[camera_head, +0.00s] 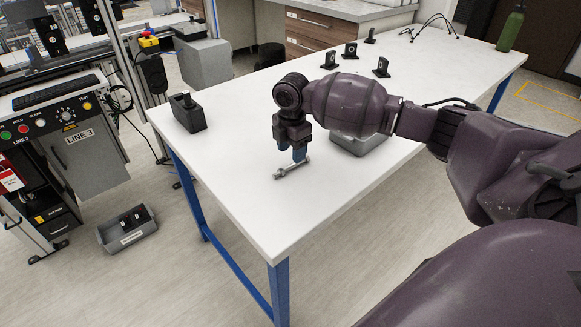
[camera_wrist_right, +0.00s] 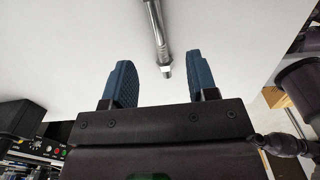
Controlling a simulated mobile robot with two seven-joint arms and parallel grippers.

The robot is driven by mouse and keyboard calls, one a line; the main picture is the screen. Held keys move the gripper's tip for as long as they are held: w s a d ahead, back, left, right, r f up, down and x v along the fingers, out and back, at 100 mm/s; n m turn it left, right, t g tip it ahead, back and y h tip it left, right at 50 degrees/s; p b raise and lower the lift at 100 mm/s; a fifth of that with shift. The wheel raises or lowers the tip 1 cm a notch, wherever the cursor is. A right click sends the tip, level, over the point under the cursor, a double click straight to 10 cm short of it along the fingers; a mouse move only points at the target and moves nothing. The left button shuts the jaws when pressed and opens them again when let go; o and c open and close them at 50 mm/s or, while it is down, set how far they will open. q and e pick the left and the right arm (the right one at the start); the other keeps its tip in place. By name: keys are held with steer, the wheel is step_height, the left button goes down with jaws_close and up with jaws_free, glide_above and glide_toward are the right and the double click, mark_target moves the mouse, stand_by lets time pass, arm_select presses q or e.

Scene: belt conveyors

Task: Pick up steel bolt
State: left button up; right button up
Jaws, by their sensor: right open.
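The steel bolt (camera_head: 291,169) lies on the white table (camera_head: 240,190), near its left part. It also shows in the right wrist view (camera_wrist_right: 158,38), running from the top edge down to a point between the fingers. My right gripper (camera_head: 294,156) points down directly over the bolt in the head view. In the right wrist view its two blue fingers (camera_wrist_right: 162,78) stand apart, one on each side of the bolt's near end, with white surface between. Neither finger visibly touches the bolt. My left gripper is in neither view.
A grey tray (camera_head: 362,146) sits behind my right wrist, partly hidden. A black block-like holder (camera_head: 189,113) stands at the table's left edge. Several small black parts (camera_head: 350,50) and a green bottle (camera_head: 511,29) stand farther back. The table in front of the bolt is clear.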

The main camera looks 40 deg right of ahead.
mark_target(291, 164)
step_height(291, 164, down, 5)
steer(key=shift+r+b, duration=0.2)
steer(key=shift+b, duration=0.2)
steer(key=shift+r, duration=0.1)
steer(key=shift+c, duration=0.3)
jaws_close()
